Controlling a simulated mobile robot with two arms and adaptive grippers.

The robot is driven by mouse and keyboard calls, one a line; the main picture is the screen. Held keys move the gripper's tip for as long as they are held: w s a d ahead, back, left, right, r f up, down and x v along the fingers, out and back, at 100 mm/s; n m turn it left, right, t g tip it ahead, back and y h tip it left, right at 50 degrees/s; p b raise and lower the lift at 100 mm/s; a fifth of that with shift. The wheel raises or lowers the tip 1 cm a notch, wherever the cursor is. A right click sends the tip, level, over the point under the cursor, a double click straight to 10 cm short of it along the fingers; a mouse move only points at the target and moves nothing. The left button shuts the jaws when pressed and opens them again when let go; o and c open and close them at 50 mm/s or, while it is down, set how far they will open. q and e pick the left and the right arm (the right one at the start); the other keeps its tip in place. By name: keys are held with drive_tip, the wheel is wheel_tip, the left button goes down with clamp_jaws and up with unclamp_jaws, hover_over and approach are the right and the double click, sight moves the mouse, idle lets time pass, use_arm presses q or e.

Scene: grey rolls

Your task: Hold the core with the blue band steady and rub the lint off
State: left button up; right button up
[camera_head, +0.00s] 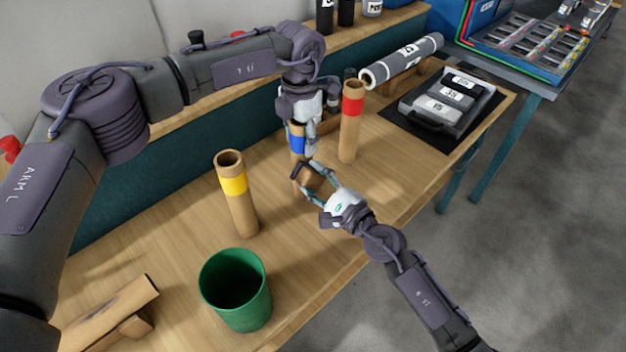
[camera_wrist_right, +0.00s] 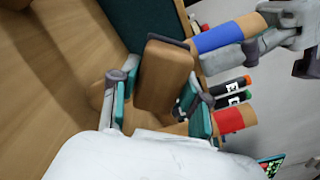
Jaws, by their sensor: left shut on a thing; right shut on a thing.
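The core with the blue band (camera_head: 297,143) stands upright on the wooden bench; its blue band also shows in the right wrist view (camera_wrist_right: 218,37). My left gripper (camera_head: 303,122) is shut on its upper part from above and covers its top. My right gripper (camera_head: 312,182) is shut on a brown block (camera_wrist_right: 163,75) with a dark edge strip. The block, also in the head view (camera_head: 308,177), is close in front of the core's lower part. I cannot tell whether they touch. I cannot make out lint.
The red-banded core (camera_head: 350,125) stands just right of the blue-banded one, the yellow-banded core (camera_head: 238,195) to the left. A green bin (camera_head: 236,290) stands at the front.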

use_arm(q)
drive_tip(key=shift+s, duration=0.1)
use_arm(e)
drive_tip(key=shift+w+d, duration=1.2)
drive_tip(key=shift+d, duration=0.2)
drive_tip(key=shift+s+a, duration=1.4)
drive_tip(key=shift+a, duration=0.15)
drive_tip(key=shift+d, duration=0.1)
drive_tip(key=shift+v, duration=3)
drive_tip(key=v, duration=0.3)
